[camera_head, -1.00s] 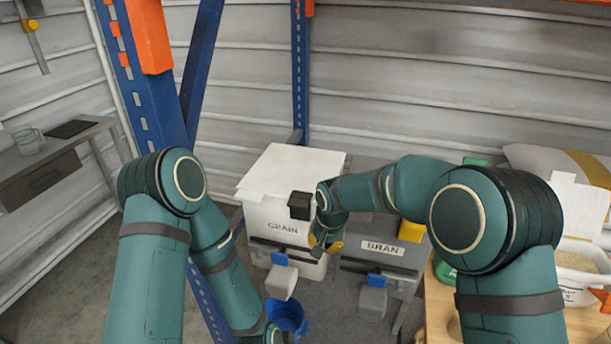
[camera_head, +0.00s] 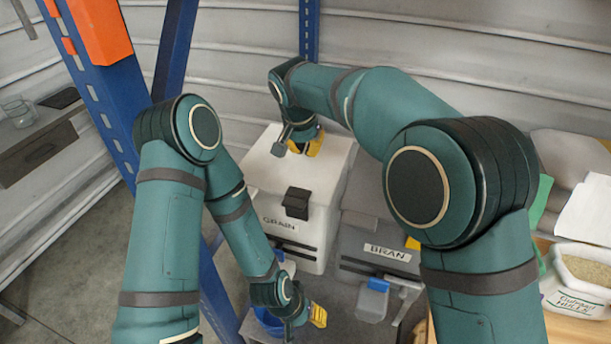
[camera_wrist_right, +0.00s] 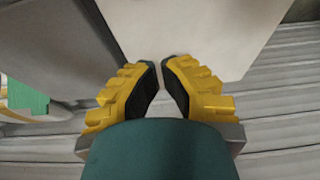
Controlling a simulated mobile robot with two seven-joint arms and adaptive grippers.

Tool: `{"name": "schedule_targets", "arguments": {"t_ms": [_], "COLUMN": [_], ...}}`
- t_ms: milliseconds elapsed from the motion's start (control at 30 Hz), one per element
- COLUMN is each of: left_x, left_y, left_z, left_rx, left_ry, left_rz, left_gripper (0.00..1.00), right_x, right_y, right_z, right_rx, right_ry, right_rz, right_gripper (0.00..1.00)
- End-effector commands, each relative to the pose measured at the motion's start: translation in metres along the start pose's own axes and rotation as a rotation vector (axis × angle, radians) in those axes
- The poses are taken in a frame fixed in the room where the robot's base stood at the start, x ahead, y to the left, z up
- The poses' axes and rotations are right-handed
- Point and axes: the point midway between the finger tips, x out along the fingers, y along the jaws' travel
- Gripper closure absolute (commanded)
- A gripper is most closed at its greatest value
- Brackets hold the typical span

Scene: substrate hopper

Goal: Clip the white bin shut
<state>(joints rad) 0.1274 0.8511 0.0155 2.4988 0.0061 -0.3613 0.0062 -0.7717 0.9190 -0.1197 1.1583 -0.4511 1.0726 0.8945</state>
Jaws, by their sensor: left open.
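The white bin (camera_head: 262,208), labelled GRAIN, stands left of centre in the head view. Its white lid (camera_head: 315,180) lies over the top. A black clip (camera_head: 296,203) sits at the lid's front edge; I cannot tell whether it is latched. My right gripper (camera_head: 302,146) is at the far part of the lid, fingers pointing down. In the right wrist view its yellow fingers (camera_wrist_right: 162,66) are together over the pale lid, nothing between them. My left gripper (camera_head: 312,317) is open and empty, low in front of the bin, below the clip and apart from it.
A grey bin (camera_head: 384,226) labelled BRAN stands close on the right. A blue rack post (camera_head: 110,110) rises at the left. A grain bag (camera_head: 585,285) sits at the right.

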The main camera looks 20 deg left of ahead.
Motion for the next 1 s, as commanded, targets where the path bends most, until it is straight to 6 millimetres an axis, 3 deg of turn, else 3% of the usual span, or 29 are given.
{"name": "schedule_targets", "arguments": {"t_ms": [267, 733, 1000], "left_x": [0.002, 0.010, 0.015], "left_y": [-0.001, -0.004, -0.005], "left_z": [0.000, 0.005, 0.007], "left_rx": [0.000, 0.003, 0.004], "left_ry": [-0.001, -0.009, -0.014], "left_rz": [0.000, 0.001, 0.002], "left_gripper": [0.53, 0.53, 0.53], "right_x": [0.013, 0.102, 0.090], "right_y": [0.000, 0.000, 0.000], "right_z": [0.000, 0.001, 0.029], "right_rx": [0.000, 0.000, -0.001], "right_ry": [-0.001, -0.003, 0.000], "right_rz": [0.001, 0.001, -0.002], "right_gripper": [1.00, 1.00, 1.00]}}
